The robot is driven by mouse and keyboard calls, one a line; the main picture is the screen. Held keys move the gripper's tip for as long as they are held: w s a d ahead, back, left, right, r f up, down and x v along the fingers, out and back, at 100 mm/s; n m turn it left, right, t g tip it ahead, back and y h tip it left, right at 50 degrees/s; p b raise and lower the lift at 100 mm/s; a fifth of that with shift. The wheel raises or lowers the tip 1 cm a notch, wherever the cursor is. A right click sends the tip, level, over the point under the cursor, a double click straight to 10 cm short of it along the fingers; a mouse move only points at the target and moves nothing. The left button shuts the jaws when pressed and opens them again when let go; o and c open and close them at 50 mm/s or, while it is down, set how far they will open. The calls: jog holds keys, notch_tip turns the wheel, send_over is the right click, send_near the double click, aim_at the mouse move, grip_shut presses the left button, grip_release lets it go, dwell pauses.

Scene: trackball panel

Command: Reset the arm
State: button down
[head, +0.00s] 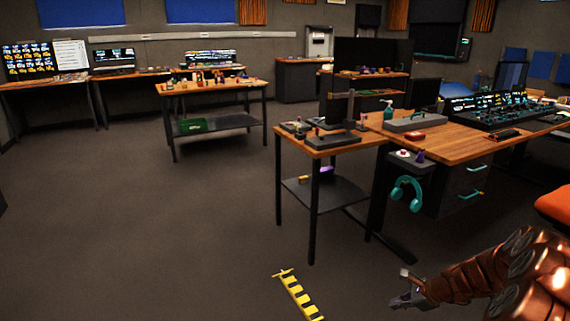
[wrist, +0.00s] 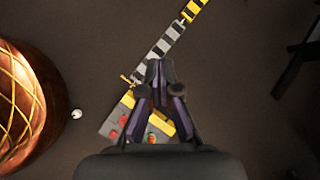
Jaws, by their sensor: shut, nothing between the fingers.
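My gripper (head: 405,287) is at the lower right of the head view, at the end of my copper-coloured arm, above open floor. In the wrist view my gripper (wrist: 159,66) points down at the floor with its two fingers together. Nothing is held between them. Behind the fingers in the wrist view lies a small panel (wrist: 112,122) with red round parts and a yellow edge; the fingers hide part of it.
A yellow and black strip (head: 298,295) lies on the floor left of my gripper. A small wooden table (head: 290,140) and a long desk (head: 455,148) stand beyond; teal headphones (head: 407,192) hang at the desk. An orange seat (head: 555,205) is at the right edge. Floor at left is clear.

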jog(key=s+a+r+n+g+p, duration=0.1)
jog(key=s+a+r+n+p, duration=0.35)
jog(key=r, duration=0.45)
jog(key=s+a+r+n+g+p, duration=0.2)
jog(key=s+a+r+n, duration=0.25)
jog(key=a+r, duration=0.45)
jog(key=s+a+r+n+g+p, duration=0.1)
jog(key=s+a+r+n+p, duration=0.3)
jog(key=r, duration=0.6)
jog(key=s+r+n+g+h+p, duration=0.1)
jog(key=s+r+n+h+p, duration=0.1)
jog(key=s+r, duration=0.3)
jog(key=s+r+n+h+p, duration=0.2)
jog(key=s+r+n+p, duration=0.2)
jog(key=s, duration=0.9)
jog(key=s+r+n+g+h+p, duration=0.1)
jog(key=s+r+n+h+p, duration=0.1)
jog(key=s+r+p, duration=0.3)
jog(key=s+r+n, duration=0.1)
jog(key=s+r, duration=0.1)
jog(key=s, duration=0.2)
jog(key=shift+s+d+r+g, duration=0.15)
jog(key=shift+d+r+g, duration=0.15)
jog(key=shift+d, duration=0.05)
